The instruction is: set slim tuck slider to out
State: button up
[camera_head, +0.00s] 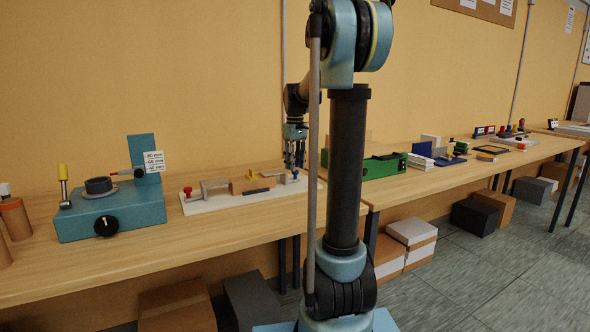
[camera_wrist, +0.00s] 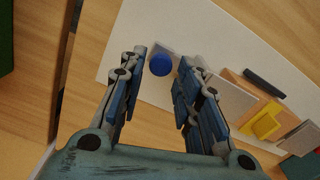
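The white board (camera_head: 222,206) on the bench carries a fixture with a blue knob (camera_head: 295,173) at its right end and a red knob (camera_head: 187,190) at its left end. No label shows which part is the slim tuck slider. Between the knobs are grey blocks, a tan block (camera_head: 240,186), a yellow tab (camera_head: 253,174) and a dark bar (camera_head: 257,191). My gripper (camera_head: 294,150) points down above the blue knob. In the wrist view my gripper is open, with the blue knob (camera_wrist: 161,65) appearing between its fingertips, without clear contact. The yellow tab also shows there (camera_wrist: 264,124).
A teal device (camera_head: 110,210) with a black dial stands left of the board. A green machine (camera_head: 383,166) stands close on the right, past the bench seam. My arm column hides part of the bench between. Boxes lie under the bench.

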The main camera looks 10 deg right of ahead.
jog(key=shift+f, duration=0.95)
grip_shut()
